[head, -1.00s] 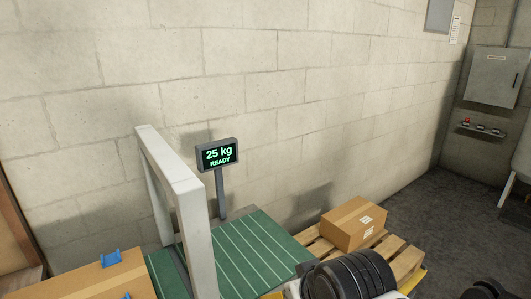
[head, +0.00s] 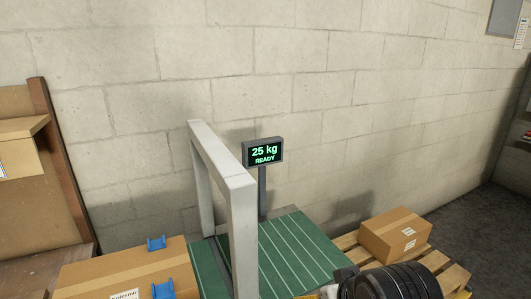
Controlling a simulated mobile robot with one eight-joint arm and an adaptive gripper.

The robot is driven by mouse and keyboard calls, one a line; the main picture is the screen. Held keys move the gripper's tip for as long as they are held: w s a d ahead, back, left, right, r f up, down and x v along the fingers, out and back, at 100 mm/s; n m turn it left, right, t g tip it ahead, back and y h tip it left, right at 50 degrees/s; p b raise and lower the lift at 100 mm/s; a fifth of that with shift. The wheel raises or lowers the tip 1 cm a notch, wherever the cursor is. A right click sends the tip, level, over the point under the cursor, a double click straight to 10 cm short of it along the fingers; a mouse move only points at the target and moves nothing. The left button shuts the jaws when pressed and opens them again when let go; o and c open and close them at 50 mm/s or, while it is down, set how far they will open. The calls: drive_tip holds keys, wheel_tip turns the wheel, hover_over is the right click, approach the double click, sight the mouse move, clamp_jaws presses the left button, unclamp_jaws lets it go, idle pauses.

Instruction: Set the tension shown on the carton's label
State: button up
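A brown carton (head: 130,272) stands at the lower left, cut off by the bottom edge. It has blue clips (head: 157,243) on top and a white label (head: 124,295), mostly cut off and too small to read in full. A grey display (head: 263,152) on a post reads "25 kg READY" in green. A white upright frame (head: 242,215) stands over a green striped bed (head: 292,252), to the right of the carton. A black ribbed part of my arm shows at the lower right. My gripper is not in view.
A second carton (head: 393,235) with small white labels sits on a wooden pallet (head: 453,273) at the right. Another carton (head: 18,150) is on a brown wooden rack (head: 62,165) at far left. A block wall closes the back. Dark floor is free at far right.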

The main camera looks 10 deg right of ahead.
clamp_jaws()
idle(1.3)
